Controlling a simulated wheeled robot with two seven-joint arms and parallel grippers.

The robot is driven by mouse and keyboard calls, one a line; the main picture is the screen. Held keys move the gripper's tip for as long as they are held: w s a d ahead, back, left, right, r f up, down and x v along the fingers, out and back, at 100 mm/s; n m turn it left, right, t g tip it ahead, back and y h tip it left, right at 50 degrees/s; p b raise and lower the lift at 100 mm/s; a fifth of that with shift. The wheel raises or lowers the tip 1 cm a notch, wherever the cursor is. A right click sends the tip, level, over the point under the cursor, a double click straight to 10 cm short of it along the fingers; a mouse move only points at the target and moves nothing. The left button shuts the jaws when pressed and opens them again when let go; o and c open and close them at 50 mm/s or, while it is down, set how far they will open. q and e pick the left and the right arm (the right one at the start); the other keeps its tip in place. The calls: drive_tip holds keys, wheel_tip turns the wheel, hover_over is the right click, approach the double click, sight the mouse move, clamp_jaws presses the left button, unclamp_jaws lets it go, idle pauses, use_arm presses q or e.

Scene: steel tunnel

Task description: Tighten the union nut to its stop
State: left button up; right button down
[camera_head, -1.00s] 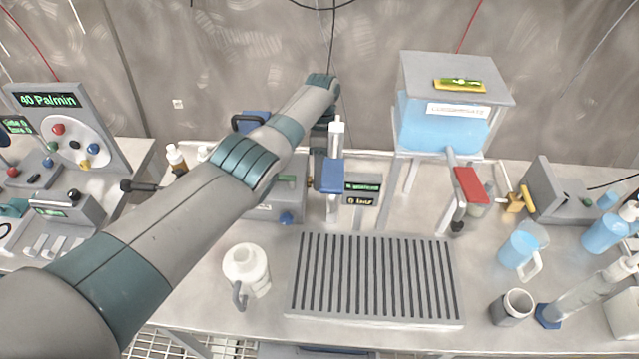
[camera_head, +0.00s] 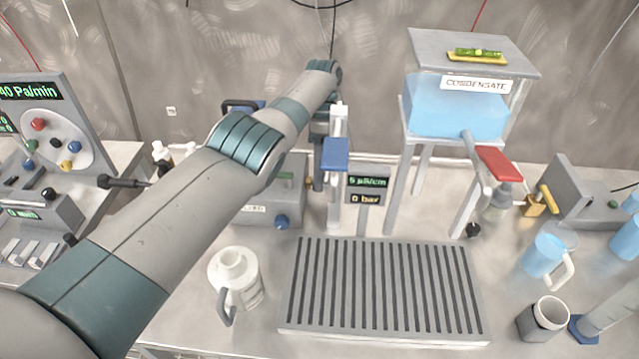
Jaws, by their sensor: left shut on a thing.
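My left arm crosses from the lower left, and its wrist bends down behind the white upright column (camera_head: 335,195) with the blue block (camera_head: 336,153). My left gripper (camera_head: 318,180) points down beside that column, between it and the grey box unit (camera_head: 268,205). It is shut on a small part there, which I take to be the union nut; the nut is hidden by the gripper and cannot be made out. A small display (camera_head: 367,190) right of the column reads "0 bar" on its lower line. My right gripper is not in view.
A slatted grey tray (camera_head: 482,335) lies in front. A white jug (camera_head: 235,278) stands to its left. The blue condensate tank (camera_head: 455,105) stands on legs at the back right, with a red lever (camera_head: 498,162). A blue mug (camera_head: 545,256) and grey cup (camera_head: 543,320) stand right.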

use_arm(q)
drive_tip(key=shift+w+r, duration=0.1)
drive_tip(key=shift+r, duration=0.05)
drive_tip(key=o, duration=1.1)
drive_tip(key=shift+c, duration=0.2)
drive_tip(key=shift+a, duration=0.1)
